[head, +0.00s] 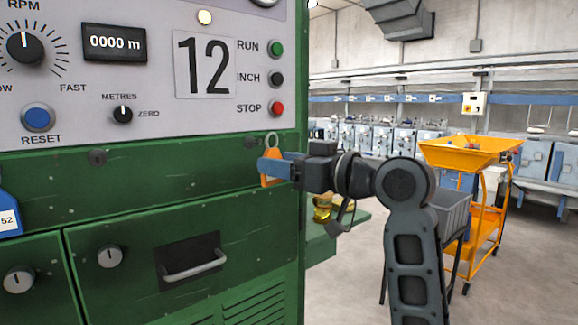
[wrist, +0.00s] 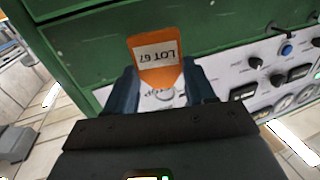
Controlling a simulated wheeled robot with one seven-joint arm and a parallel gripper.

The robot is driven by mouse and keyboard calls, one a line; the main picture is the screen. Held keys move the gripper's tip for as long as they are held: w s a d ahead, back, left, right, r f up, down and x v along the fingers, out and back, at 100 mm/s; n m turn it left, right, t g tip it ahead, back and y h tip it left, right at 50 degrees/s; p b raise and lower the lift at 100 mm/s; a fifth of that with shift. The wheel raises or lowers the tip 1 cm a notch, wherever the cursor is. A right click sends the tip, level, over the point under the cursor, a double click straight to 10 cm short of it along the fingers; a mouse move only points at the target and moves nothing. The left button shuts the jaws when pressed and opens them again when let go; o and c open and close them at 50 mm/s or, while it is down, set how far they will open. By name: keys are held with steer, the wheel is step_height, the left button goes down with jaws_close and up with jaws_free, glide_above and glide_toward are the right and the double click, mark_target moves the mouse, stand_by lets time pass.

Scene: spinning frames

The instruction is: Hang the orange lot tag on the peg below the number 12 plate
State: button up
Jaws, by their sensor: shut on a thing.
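The number 12 plate (head: 204,64) is on the grey upper panel of the green machine. Below it, on the green front, a dark round peg (head: 250,143) shows, just left of the tag's ring. My gripper (head: 270,168) is shut on the orange lot tag (head: 272,153), which hangs upright with its metal ring (head: 271,140) on top. In the wrist view the orange tag (wrist: 160,68) sits between my blue fingers (wrist: 160,92), its white label reading LOT 67 upside down. The ring appears apart from the peg; the depth gap between them is hard to judge.
Another dark peg (head: 96,157) is further left on the green front. A blue tag (head: 8,208) marked 52 is at the left edge. Knobs and buttons, such as the red STOP button (head: 276,108), stick out above. An orange trolley (head: 470,150) stands behind on the right.

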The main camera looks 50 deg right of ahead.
steer(key=shift+w+d+f+b, duration=0.25)
steer(key=shift+w+d, duration=0.05)
steer(key=shift+w, duration=0.75)
steer(key=shift+w+d+f+b, duration=0.25)
steer(key=shift+w+b, duration=0.05)
steer(key=shift+w, duration=0.7)
steer(key=shift+w+d+f+b, duration=0.25)
steer(key=shift+w+d, duration=0.05)
steer(key=shift+w, duration=0.75)
steer(key=o, duration=1.1)
steer(key=s+b, duration=0.1)
steer(key=s, duration=0.7)
steer(key=shift+w+a+f, duration=0.1)
